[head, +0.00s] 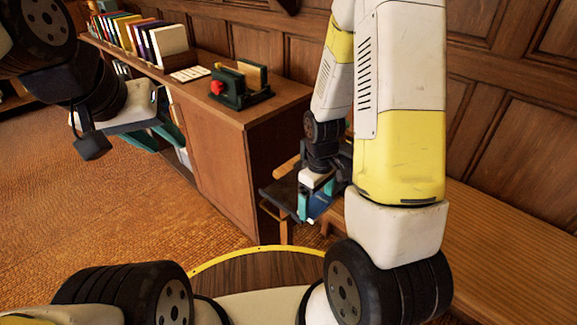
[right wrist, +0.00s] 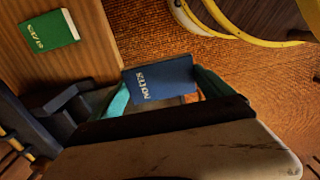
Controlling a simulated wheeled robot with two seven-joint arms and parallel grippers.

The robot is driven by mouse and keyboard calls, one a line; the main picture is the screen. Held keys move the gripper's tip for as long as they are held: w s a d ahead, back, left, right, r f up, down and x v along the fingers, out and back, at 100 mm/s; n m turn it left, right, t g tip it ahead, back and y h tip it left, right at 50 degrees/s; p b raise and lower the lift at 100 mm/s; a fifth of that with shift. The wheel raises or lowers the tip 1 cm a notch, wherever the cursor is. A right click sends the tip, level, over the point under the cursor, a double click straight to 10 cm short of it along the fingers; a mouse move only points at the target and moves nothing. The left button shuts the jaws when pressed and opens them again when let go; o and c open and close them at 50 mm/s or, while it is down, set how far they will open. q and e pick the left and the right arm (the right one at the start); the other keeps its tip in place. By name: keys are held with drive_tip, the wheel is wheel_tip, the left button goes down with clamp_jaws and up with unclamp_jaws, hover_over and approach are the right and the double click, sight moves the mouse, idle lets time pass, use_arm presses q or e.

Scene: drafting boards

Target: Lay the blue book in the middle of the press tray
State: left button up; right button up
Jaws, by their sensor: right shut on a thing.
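The blue book (right wrist: 160,82), with pale lettering on its cover, is between the teal fingers of my right gripper (right wrist: 162,88) in the right wrist view. My right gripper (head: 313,208) is shut on it. In the head view the blue book (head: 320,207) is mostly hidden by the gripper and arm, above the floor beside the wooden bench. My left gripper (head: 153,136) is at the left, its teal fingers apart and nothing seen between them.
A green book (right wrist: 48,32) lies on the wooden surface in the right wrist view. A wooden cabinet (head: 215,150) carries a row of books (head: 140,38) and a dark green device with a red knob (head: 240,85). The wooden bench (head: 500,235) runs along the panelled wall.

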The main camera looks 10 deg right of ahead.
drive_tip(key=w, duration=0.4)
drive_tip(key=w+f, duration=0.1)
drive_tip(key=w, duration=0.9)
drive_tip(key=shift+w+f, duration=0.15)
drive_tip(key=shift+w, duration=0.05)
drive_tip(key=shift+f, duration=1.8)
drive_tip(key=shift+f, duration=0.1)
drive_tip(key=o, duration=1.2)
drive_tip(key=shift+c, duration=0.2)
